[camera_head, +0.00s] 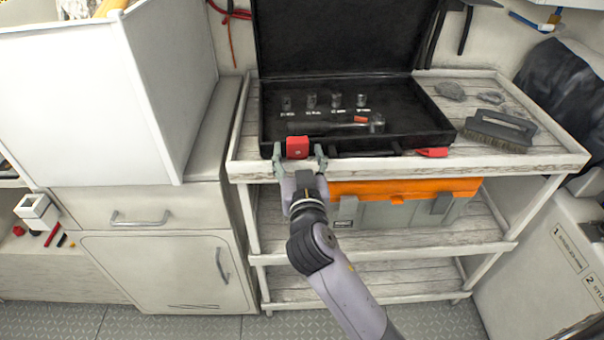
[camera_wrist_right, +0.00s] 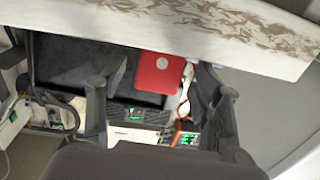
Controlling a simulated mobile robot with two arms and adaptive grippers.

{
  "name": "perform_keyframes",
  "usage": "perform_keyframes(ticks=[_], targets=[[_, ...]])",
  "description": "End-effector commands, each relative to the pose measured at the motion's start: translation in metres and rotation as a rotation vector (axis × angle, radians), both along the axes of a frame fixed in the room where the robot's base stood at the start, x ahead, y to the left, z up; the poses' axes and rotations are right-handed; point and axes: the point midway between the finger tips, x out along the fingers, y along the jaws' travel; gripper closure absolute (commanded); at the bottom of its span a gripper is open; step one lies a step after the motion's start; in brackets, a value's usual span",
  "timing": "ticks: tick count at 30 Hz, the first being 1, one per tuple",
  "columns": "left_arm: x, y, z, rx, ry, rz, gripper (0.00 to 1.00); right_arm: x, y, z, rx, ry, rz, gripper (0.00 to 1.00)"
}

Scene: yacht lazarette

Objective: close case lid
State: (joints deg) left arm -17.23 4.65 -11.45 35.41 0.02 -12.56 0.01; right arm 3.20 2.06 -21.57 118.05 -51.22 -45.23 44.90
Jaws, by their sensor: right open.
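A black case (camera_head: 395,140) lies open on the top shelf, its lid (camera_head: 335,40) standing up at the back. Several sockets (camera_head: 312,101) and a ratchet (camera_head: 335,124) lie inside it. On the case's front are a left red latch (camera_head: 298,147) and a right red latch (camera_head: 432,152). My right gripper (camera_head: 299,160) is open at the front left of the case, its fingers on either side of the left latch. A red latch also shows between the fingers in the right wrist view (camera_wrist_right: 158,73); contact cannot be told. My left gripper is out of view.
The case rests on a weathered wooden shelf unit (camera_head: 545,152). A brush (camera_head: 497,130) and small grey items (camera_head: 451,91) lie right of the case. An orange and grey toolbox (camera_head: 405,190) sits on the shelf below. A white cabinet (camera_head: 165,270) stands at the left.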

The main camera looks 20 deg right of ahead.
Motion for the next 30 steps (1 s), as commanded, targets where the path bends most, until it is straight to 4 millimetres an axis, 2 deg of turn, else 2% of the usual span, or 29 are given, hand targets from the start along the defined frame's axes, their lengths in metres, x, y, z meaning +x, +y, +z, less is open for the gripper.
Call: perform_keyframes(ticks=[6,13,18,27,30], targets=[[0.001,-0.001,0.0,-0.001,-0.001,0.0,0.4,-0.049,0.011,-0.002,0.004,0.004,0.001,0.4],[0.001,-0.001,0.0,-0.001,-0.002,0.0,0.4,-0.084,0.018,-0.001,0.003,0.003,0.001,0.4],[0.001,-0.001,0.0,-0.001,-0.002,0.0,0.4,-0.095,0.02,0.0,0.001,0.0,0.0,0.4],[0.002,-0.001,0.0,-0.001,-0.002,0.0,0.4,-0.096,0.021,0.0,0.0,0.0,0.0,0.4],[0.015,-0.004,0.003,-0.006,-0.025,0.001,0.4,-0.092,0.024,-0.012,-0.012,0.026,0.012,0.4]])
